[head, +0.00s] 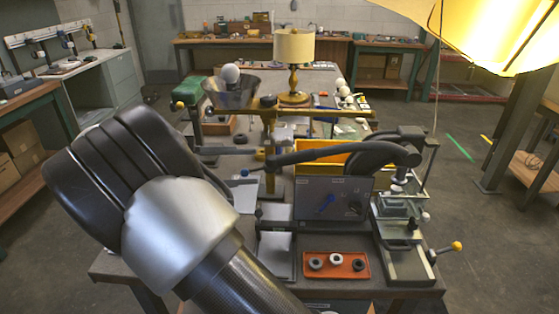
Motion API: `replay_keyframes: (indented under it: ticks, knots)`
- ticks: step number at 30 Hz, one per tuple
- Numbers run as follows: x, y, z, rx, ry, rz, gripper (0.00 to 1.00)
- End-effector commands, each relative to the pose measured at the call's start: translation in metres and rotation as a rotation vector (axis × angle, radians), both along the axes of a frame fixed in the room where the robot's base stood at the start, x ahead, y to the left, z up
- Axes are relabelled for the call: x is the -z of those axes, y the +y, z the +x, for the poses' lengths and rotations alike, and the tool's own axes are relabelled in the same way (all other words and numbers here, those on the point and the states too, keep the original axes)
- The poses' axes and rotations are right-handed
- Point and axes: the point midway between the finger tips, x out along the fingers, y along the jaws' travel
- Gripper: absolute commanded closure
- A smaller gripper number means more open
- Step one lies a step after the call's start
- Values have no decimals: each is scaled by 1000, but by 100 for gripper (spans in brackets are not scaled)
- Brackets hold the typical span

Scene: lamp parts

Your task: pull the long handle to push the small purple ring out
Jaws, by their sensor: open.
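A long black curved lever (340,155) spans the bench from the middle to the right, above a grey panel box. Its right end meets a dark press-like fixture (398,205) at the bench's right side. A shorter lever with a yellow knob (456,246) sticks out at that fixture's lower right. I cannot tell for certain which of these is the long handle. I cannot make out a purple ring. My own black and silver arm fills the lower left, but my gripper is not in view.
An orange tray (310,274) with small ring-like parts lies at the bench's front. A grey panel box (300,208) and yellow bin (308,155) stand behind it. A lamp (294,65) stands farther back. A yellow sheet-like shape (490,30) hangs at the upper right.

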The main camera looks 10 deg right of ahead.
Motion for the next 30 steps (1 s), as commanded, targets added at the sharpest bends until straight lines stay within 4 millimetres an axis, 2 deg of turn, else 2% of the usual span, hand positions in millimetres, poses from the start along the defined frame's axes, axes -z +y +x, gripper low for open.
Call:
replay_keyframes:
  ticks: [1, 3, 6, 8, 14, 24, 30]
  knots:
    - [9, 16, 2, -23, -13, -56, 59]
    - [10, 30, 3, -43, -29, -107, 59]
    - [11, 38, 3, -55, -41, -142, 59]
    - [10, 36, 3, -57, -44, -148, 59]
    - [10, 6, 8, -54, -40, -145, 59]
    - [11, -68, 21, -53, -40, -144, 59]
    - [11, -106, 27, -54, -39, -142, 59]
